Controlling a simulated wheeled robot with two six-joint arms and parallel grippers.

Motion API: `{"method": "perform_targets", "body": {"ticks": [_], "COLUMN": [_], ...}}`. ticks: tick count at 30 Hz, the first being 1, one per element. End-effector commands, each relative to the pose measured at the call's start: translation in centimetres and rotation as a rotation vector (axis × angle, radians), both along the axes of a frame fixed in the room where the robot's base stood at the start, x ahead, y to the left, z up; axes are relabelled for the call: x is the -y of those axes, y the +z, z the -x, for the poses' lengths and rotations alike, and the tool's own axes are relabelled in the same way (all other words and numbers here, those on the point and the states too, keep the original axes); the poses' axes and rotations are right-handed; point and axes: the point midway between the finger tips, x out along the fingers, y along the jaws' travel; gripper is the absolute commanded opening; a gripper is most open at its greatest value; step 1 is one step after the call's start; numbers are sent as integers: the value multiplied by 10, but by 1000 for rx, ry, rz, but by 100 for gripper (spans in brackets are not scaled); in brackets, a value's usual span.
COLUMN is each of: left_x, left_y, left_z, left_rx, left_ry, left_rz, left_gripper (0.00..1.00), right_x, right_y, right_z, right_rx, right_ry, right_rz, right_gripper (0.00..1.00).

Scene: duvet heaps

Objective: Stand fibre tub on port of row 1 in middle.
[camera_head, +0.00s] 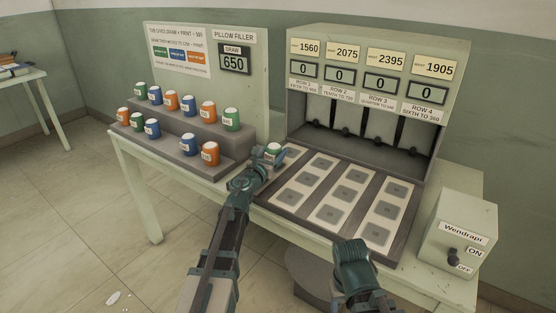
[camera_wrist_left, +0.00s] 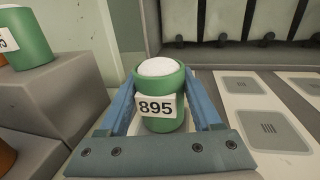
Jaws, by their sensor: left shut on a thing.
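A green tub with a white top and the label 895 (camera_wrist_left: 158,82) stands upright between the blue fingers of my left gripper (camera_wrist_left: 162,112), which is shut on it. In the head view the tub (camera_head: 272,149) and my left gripper (camera_head: 273,157) are at the left edge of the dark slab (camera_head: 383,250). Pale strips with grey square ports (camera_head: 339,193) cover the slab. The ROW 1 sign (camera_head: 303,85) is at the left of the back panel. My gripper and arm hide part of the slab's left side. I cannot tell whether the tub touches a port. My right gripper (camera_head: 352,248) is low in front; its fingers are unclear.
Several green, blue and orange tubs (camera_head: 172,101) stand on a grey stepped rack (camera_head: 222,146) at left. The counters (camera_head: 304,70) read 0 and the pillow filler display (camera_head: 234,60) reads 650. A switch box (camera_head: 462,232) stands at right.

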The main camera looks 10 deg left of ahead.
Motion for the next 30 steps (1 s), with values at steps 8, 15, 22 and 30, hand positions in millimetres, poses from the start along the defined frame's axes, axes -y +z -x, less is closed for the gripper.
{"method": "perform_targets", "body": {"ticks": [8, 15, 22, 30], "left_x": [-3, -3, -3, -3], "left_y": [-6, -9, -9, -7], "left_z": [1, 1, 1, 1], "left_rx": [0, 0, 0, 0], "left_ry": [-2, -2, -2, -2], "left_rz": [0, 0, 0, 0], "left_gripper": [9, 75, 96, 96], "right_x": [0, 0, 0, 0], "right_y": [-6, -9, -9, -7], "right_z": [0, 0, 0, 0], "right_rx": [0, 0, 0, 0], "right_ry": [0, 0, 0, 0], "right_rz": [0, 0, 0, 0], "right_gripper": [56, 56, 56, 56]}}
